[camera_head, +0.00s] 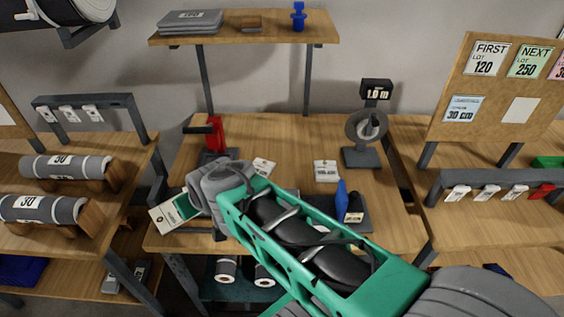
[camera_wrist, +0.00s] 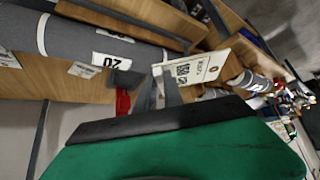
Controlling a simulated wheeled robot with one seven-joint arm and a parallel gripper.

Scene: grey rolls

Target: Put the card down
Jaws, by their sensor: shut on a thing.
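The card (camera_head: 166,216) is a white tag with a printed patch, held at the front left edge of the middle table in the head view. In the wrist view the card (camera_wrist: 205,66) shows dark print and a brown-ringed hole. My gripper (camera_head: 190,208) is shut on one end of the card, and the rest sticks out to the left, tilted. The grey fingers also show in the wrist view (camera_wrist: 160,92). The grey wrist partly hides the fingertips in the head view.
The middle table (camera_head: 285,135) holds a red tool (camera_head: 216,135), a grey dial stand (camera_head: 366,135), small labels (camera_head: 326,171) and a blue-topped item (camera_head: 341,200). Grey rolls (camera_head: 65,167) lie on the left table. A notice board (camera_head: 500,95) stands right. The table's back middle is clear.

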